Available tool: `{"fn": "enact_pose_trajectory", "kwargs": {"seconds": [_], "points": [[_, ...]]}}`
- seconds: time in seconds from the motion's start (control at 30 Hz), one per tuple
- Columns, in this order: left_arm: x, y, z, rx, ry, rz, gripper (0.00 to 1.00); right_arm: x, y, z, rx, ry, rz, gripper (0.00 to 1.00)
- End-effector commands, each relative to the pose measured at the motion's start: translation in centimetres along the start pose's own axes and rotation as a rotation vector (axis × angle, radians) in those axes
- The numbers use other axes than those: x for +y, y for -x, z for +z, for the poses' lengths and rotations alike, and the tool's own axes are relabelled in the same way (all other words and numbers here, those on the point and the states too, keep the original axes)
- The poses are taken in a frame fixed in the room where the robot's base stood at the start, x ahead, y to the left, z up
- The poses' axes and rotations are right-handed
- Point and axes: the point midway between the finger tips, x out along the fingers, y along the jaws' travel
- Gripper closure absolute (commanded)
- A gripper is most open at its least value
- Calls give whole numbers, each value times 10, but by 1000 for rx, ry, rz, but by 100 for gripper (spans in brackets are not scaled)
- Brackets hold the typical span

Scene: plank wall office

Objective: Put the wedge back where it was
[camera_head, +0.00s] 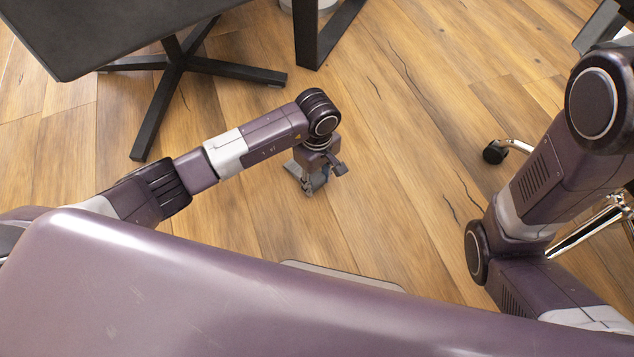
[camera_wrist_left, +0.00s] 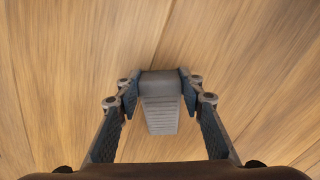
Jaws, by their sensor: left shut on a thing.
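The wedge (camera_wrist_left: 160,108) is grey, with a smooth thick end and a ribbed sloping face. In the left wrist view it sits between the two fingertips of my left gripper (camera_wrist_left: 160,88), which is shut on it at the thick end. In the head view my left gripper (camera_head: 315,182) points down close above the wooden floor, and a grey bit of the wedge (camera_head: 293,169) shows at its left side. I cannot tell whether the wedge touches the floor. My right arm is at the right, but its gripper is out of the picture.
A dark table or seat top (camera_head: 110,30) with a star-shaped black base (camera_head: 172,72) stands at the upper left. A black frame leg (camera_head: 310,35) is at the top. A chrome chair leg with a caster (camera_head: 495,152) is at the right. Floor around the gripper is clear.

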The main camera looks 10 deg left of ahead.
Motion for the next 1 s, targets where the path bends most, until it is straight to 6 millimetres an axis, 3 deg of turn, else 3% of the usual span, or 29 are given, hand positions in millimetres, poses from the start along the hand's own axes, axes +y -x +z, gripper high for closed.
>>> {"fn": "enact_pose_trajectory", "kwargs": {"seconds": [0.37, 0.4, 0.53, 0.83, 1.0], "points": [[1, -4, -1, 1, 0, 2, 94, -1, 3, -1, 0, 0, 0, 41], [1, -3, 0, 1, 0, 2, 60, 0, 2, 0, 0, 0, 0, 41], [1, -2, 0, 1, 0, 2, 47, 0, 2, 0, 0, 0, 0, 41], [1, 0, 0, 0, 0, 2, 47, 0, 0, 0, -1, 0, 0, 41], [1, 18, -1, 3, -1, 3, 47, 3, -12, 5, -1, 0, 0, 41]]}}
